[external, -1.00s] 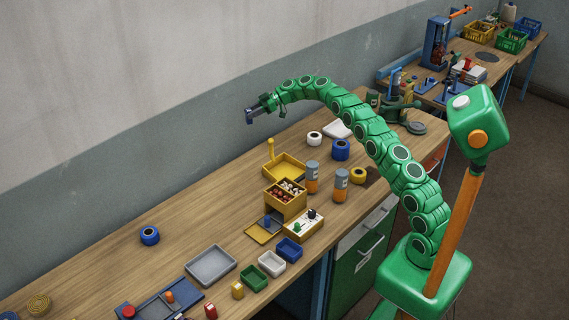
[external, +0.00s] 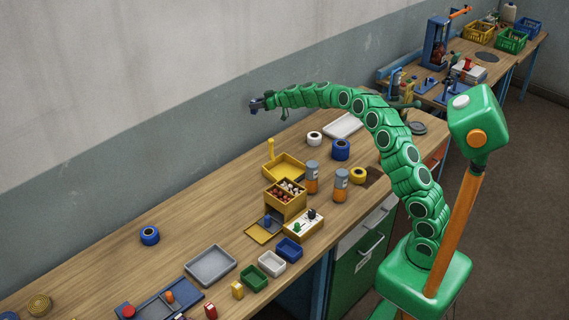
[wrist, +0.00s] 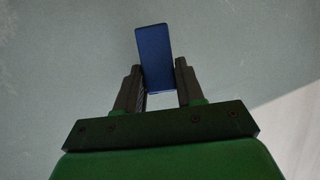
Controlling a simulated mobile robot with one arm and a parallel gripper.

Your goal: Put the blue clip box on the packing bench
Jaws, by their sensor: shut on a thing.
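My gripper (external: 256,105) is held up in front of the grey wall, above the back edge of the near bench. In the wrist view my gripper (wrist: 158,72) is shut on a blue block-like thing, which I take for the blue clip box (wrist: 154,50). It sticks out past the fingertips, slightly tilted, and its lower part sits between the fingers. In the external view the blue clip box (external: 254,106) is small and partly merged with the dark fingers. Two benches show: the near wooden bench (external: 195,220) and a far bench (external: 515,60); I cannot tell which is the packing bench.
The near bench holds a yellow tray (external: 285,168), a yellow drawer box (external: 286,200), orange-grey cans (external: 341,186), tape rolls, small bins and a grey tray (external: 211,265). Its left back is mostly clear. The far bench carries crates (external: 480,33) and a blue press (external: 436,42).

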